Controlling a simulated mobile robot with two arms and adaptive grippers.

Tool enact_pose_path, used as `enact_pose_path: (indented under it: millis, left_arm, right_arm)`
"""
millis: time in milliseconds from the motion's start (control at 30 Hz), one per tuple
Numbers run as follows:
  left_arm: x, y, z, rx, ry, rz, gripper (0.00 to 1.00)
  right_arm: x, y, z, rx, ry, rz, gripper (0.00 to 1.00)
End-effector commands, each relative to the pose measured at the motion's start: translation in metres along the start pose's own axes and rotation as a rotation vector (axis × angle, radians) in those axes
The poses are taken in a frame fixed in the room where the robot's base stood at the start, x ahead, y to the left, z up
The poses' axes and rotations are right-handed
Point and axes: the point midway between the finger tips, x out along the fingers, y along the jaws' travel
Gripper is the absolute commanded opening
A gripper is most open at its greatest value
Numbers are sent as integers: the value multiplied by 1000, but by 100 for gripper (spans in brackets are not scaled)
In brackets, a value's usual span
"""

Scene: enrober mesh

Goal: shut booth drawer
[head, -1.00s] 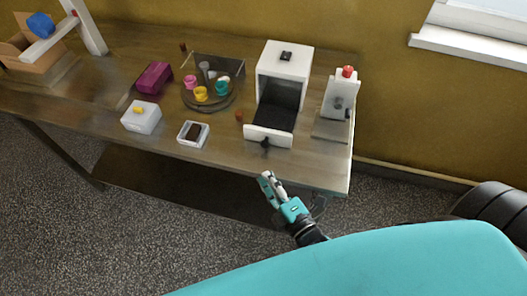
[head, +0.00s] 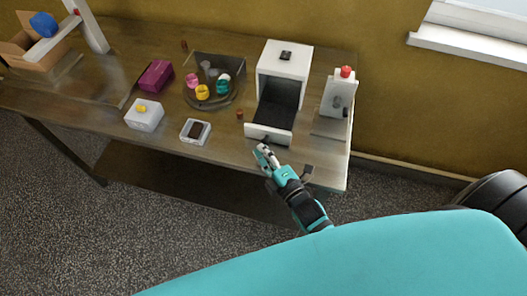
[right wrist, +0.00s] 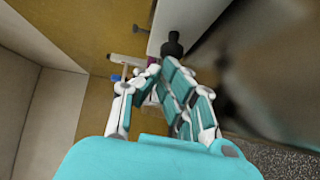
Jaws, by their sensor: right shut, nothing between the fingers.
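The white booth (head: 285,58) stands at the right part of the table. Its drawer (head: 268,134) is pulled out toward me, with a white front and a dark inside. My right gripper (head: 263,152) is shut and empty, with its fingertips just in front of the drawer front, close to its dark knob. In the right wrist view my shut fingers (right wrist: 160,80) point toward the dark knob (right wrist: 172,44) on the white drawer front (right wrist: 188,22). I cannot tell whether they touch. My left gripper is not in view.
A small white device with a red button (head: 346,72) stands right of the booth.

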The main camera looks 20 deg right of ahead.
Motion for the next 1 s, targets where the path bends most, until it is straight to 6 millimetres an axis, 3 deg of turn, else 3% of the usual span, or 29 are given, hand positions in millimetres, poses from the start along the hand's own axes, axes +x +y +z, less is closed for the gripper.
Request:
enact_pose_path:
  millis: [500, 1000]
  left_arm:
    - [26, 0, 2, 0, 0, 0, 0]
    - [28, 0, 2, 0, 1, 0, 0]
  right_arm:
    - [90, 7, 91, -5, 1, 2, 0]
    - [99, 13, 103, -3, -4, 5, 0]
